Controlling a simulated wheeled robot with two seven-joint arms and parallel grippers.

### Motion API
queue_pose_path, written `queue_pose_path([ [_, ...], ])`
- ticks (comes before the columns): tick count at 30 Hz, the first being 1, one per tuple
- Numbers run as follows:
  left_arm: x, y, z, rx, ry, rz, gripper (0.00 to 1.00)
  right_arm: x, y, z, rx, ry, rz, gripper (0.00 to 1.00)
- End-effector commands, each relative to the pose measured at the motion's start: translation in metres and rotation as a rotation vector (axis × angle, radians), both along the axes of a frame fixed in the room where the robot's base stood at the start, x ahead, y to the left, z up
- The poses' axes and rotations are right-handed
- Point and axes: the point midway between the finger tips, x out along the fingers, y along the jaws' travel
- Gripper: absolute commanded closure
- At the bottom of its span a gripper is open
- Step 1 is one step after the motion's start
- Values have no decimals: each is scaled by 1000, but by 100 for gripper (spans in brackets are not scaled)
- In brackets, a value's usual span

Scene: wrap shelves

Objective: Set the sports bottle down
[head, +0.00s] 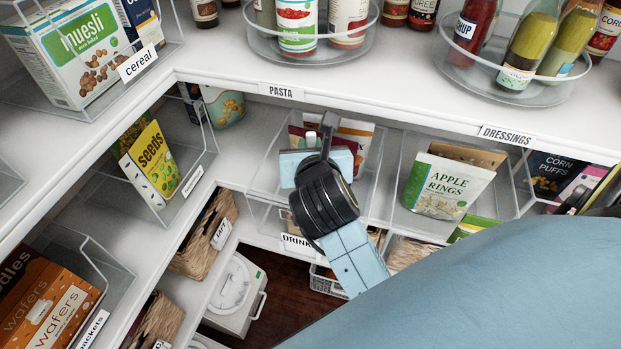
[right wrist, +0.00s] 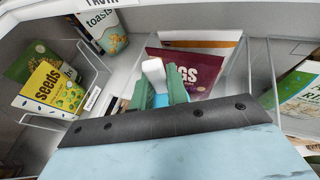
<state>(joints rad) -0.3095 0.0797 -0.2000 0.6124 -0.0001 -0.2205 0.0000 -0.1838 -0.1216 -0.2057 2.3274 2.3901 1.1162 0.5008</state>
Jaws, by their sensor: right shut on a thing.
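My right gripper (head: 327,138) reaches into the clear bin below the PASTA label on the middle shelf. In the right wrist view the gripper's green fingers (right wrist: 160,92) are shut on a narrow thing with a white upper part (right wrist: 154,72), which I take to be the sports bottle. Most of it is hidden by the hand, and I cannot tell whether its base touches the bin. Behind it stands a dark red packet (right wrist: 188,72), close to the fingers. My left gripper is not in view.
Bin walls (head: 385,165) stand on both sides of the hand. A seeds packet (head: 152,168) is in the bin to the left, and an apple rings packet (head: 443,187) is to the right. The upper shelf edge (head: 400,120) runs close above.

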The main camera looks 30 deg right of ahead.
Motion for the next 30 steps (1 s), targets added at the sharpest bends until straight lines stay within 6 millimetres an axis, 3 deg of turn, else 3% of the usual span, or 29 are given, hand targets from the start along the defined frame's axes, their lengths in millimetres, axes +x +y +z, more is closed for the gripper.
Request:
queue_pose_path([
  [4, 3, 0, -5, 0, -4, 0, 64, 0, 0, -31, -1, 0, 0, 100],
  [11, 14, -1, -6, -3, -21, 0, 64, 0, 0, -47, -1, -3, 0, 100],
  [18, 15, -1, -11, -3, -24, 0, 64, 0, 0, -79, -1, 0, 0, 100],
  [30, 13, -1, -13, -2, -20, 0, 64, 0, 0, -85, 1, -4, 0, 100],
])
